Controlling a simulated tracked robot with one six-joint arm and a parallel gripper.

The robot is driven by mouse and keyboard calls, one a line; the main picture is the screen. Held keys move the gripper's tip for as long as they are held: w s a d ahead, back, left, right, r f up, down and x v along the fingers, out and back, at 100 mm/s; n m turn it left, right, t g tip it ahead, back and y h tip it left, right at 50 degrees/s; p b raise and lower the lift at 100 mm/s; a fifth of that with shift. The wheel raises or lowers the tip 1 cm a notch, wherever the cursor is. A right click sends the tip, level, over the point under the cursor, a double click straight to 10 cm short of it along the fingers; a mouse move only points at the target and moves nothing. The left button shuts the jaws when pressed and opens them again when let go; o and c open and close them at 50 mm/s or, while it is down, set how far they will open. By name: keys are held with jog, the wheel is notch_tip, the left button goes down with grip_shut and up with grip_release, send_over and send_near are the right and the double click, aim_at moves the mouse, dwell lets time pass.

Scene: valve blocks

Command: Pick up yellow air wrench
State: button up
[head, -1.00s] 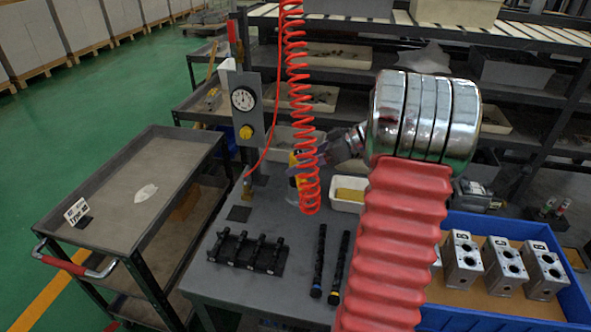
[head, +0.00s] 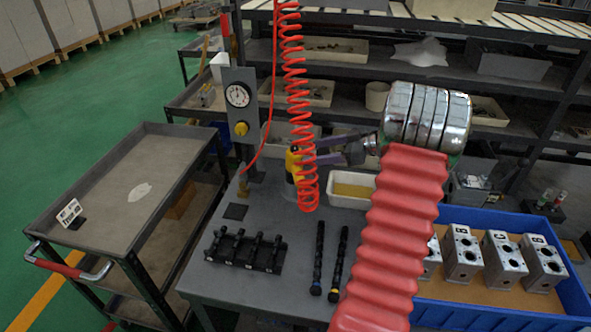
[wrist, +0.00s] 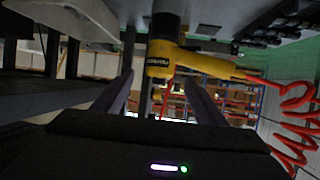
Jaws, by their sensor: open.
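The yellow air wrench (head: 292,160) stands upright at the back of the grey workbench, partly hidden behind the red coiled hose. In the wrist view, its yellow body with a black label (wrist: 202,65) lies ahead, between the lines of my two fingers. My gripper (head: 318,152) is open, just right of the wrench, with its fingers pointing left towards it. In the wrist view, the open fingers of my gripper (wrist: 160,85) show nothing held between them. Whether a fingertip touches the wrench cannot be told.
The red coiled hose (head: 296,90) hangs in front of the wrench. A gauge post (head: 238,105) stands to its left. A white tray (head: 347,201) sits close by on the right. A black rack (head: 245,250), two black rods and a blue crate (head: 470,318) with metal blocks are nearer.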

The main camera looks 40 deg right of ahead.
aim_at(299, 155)
jog(key=x, duration=0.6)
jog(key=shift+w+a, duration=0.15)
jog(key=shift+w, duration=0.1)
jog(key=x, duration=0.5)
jog(key=shift+w+f, duration=0.1)
dwell(0.5)
jog(key=c, duration=1.4)
jog(key=shift+c, duration=0.3)
